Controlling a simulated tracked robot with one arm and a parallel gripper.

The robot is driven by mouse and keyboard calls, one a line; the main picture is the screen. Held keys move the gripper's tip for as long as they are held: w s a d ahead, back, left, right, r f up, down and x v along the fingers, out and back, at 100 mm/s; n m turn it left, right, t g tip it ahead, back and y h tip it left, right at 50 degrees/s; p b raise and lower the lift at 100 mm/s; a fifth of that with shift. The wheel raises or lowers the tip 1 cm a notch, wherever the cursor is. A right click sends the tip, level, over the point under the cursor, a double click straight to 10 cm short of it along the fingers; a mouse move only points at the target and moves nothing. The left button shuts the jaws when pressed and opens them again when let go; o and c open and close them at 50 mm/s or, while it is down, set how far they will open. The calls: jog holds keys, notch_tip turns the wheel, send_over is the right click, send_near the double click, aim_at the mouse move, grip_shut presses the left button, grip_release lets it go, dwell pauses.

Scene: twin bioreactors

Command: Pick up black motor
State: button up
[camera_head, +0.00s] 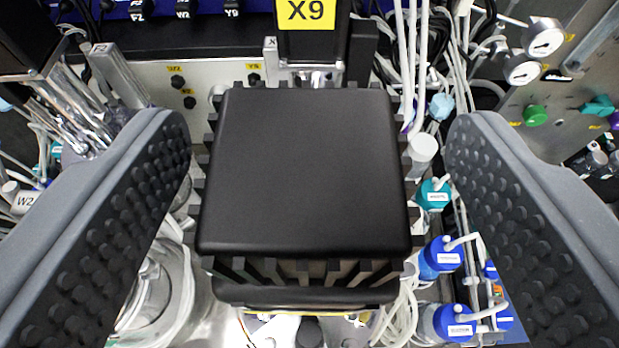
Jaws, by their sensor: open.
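The black motor (308,175) is a square block with a smooth top and finned sides, in the middle of the head camera view. My gripper (318,150) is open, with one grey finger with dark studded pads on each side of the motor. Gaps show between both pads and the motor's sides, so neither finger appears to touch it. The underside of the motor and what it sits on are mostly hidden.
A yellow X9 label (306,14) is behind the motor. White tubes (408,60) run close by its right rear. Blue-capped bottles (440,257) stand to the right, and a metal panel with gauges (545,40) is at upper right. A glass vessel (160,290) is at lower left.

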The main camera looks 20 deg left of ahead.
aim_at(314, 123)
jog(key=x, duration=0.3)
jog(key=shift+w+a+f+p, duration=0.15)
jog(key=shift+w+p, duration=0.05)
jog(key=shift+p, duration=0.2)
grip_shut()
